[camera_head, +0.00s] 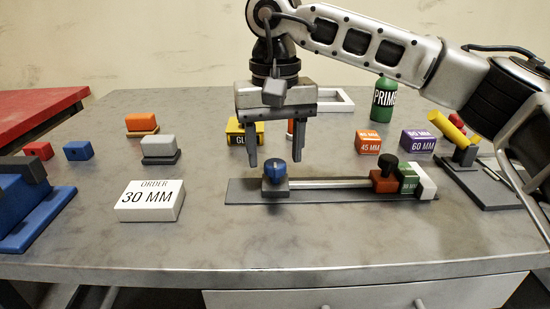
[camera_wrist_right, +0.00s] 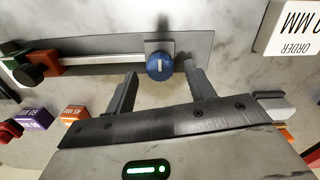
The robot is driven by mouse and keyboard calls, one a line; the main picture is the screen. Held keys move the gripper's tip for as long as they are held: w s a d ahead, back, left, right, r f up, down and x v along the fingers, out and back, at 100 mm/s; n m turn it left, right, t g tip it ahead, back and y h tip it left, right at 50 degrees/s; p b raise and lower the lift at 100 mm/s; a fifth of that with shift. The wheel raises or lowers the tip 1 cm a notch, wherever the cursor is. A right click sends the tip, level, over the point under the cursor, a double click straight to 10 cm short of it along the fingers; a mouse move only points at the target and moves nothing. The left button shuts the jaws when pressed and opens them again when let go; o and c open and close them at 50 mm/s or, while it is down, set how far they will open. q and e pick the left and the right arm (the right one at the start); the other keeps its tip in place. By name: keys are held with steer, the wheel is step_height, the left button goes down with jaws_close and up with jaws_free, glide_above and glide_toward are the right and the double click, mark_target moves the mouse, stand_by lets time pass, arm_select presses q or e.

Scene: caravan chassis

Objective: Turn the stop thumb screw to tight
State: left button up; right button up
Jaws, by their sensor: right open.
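A blue round knob (camera_head: 275,170) with a white line on top sits on a grey block at the left end of a rail on a dark base plate (camera_head: 330,196). It also shows in the wrist view (camera_wrist_right: 160,67), its line running along the picture's height. A black knob (camera_head: 388,161) tops an orange-brown slider (camera_head: 384,181) near the rail's right end. No label says which is the stop thumb screw. My right gripper (camera_head: 275,158) points down, open and empty, its fingertips just above and either side of the blue knob. Contact is not visible. My left gripper is out of view.
Green (camera_head: 408,178) and white (camera_head: 424,181) blocks stand right of the slider. A white "ORDER 30 MM" block (camera_head: 150,201) lies left of the plate. A yellow glue box (camera_head: 236,131), 45 MM and 60 MM blocks and a green primer bottle (camera_head: 383,103) stand behind.

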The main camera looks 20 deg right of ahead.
steer(key=shift+f, duration=0.65)
steer(key=c, duration=1)
